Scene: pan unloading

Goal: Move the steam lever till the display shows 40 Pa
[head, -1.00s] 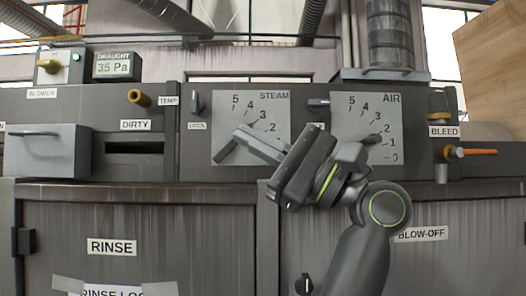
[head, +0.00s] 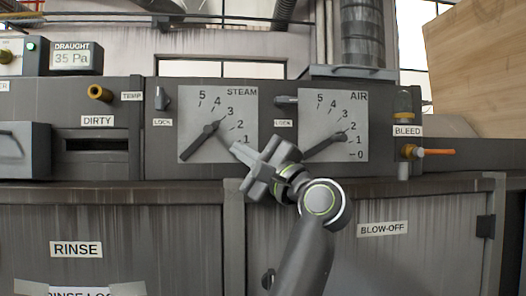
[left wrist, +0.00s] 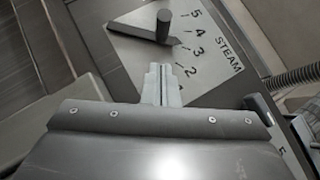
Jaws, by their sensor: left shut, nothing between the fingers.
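The steam lever (head: 199,142) is a dark pointer on the white STEAM plate (head: 245,100). It slants from lower left to upper right, with its tip towards about 3. In the left wrist view, the lever (left wrist: 140,33) shows with an upright round peg. The draught display (head: 76,58) reads 35 Pa. My left gripper (head: 238,149) is shut and empty, at the lower right of the STEAM plate, apart from the lever in the picture. In the left wrist view, its closed fingertips (left wrist: 160,72) are just below the lever. My right gripper is not in view.
A LOCK knob (head: 162,98) stands upright left of the STEAM plate. Another lock knob (head: 287,100) lies level beside the AIR plate (head: 360,110), whose lever (head: 325,145) is close right of my gripper. An orange-handled BLEED valve (head: 430,153) sticks out at the right.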

